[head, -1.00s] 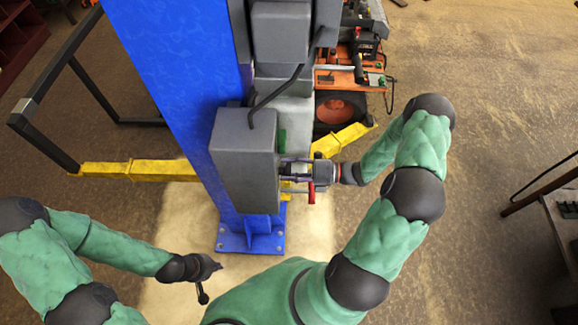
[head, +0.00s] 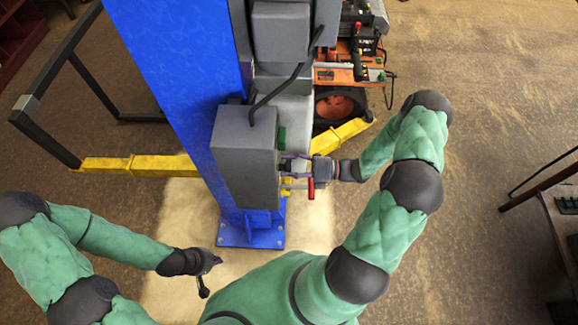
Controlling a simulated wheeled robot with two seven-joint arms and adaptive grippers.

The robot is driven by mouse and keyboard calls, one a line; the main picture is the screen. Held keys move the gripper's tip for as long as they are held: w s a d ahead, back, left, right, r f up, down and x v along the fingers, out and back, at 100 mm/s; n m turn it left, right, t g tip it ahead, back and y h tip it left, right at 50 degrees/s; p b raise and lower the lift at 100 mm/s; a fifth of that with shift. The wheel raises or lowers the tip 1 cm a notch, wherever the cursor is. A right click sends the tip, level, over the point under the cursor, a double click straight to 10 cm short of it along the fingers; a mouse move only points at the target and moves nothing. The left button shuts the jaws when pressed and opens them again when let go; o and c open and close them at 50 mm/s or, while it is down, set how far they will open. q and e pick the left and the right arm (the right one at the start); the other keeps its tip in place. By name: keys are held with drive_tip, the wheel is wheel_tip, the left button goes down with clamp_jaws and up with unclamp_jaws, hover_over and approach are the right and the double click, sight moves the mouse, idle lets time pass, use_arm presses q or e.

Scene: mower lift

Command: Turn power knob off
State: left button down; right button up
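The grey control box (head: 240,165) is fixed to the blue lift post (head: 185,85). A green button (head: 282,138) shows on its right side face. A lever with a red grip (head: 311,188) and small yellow parts (head: 287,187) are lower on that side. My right gripper (head: 291,165) is at the right side face, above the lever, with its fingers pointing left at the box. The power knob is not clearly visible; the fingers cover that part of the face, and I cannot tell whether they grip anything. My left gripper (head: 212,268) is low at the left, away from the box, and its opening is unclear.
Yellow lift arms (head: 140,165) extend on both sides of the post. An orange mower (head: 345,75) stands behind the post at the right. A black frame (head: 45,130) is at the left and a table (head: 565,225) at the right edge. The floor at right is clear.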

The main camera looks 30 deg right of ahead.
drive_tip(key=shift+o, duration=1)
drive_tip(key=shift+s+a, duration=0.15)
drive_tip(key=v, duration=1.2)
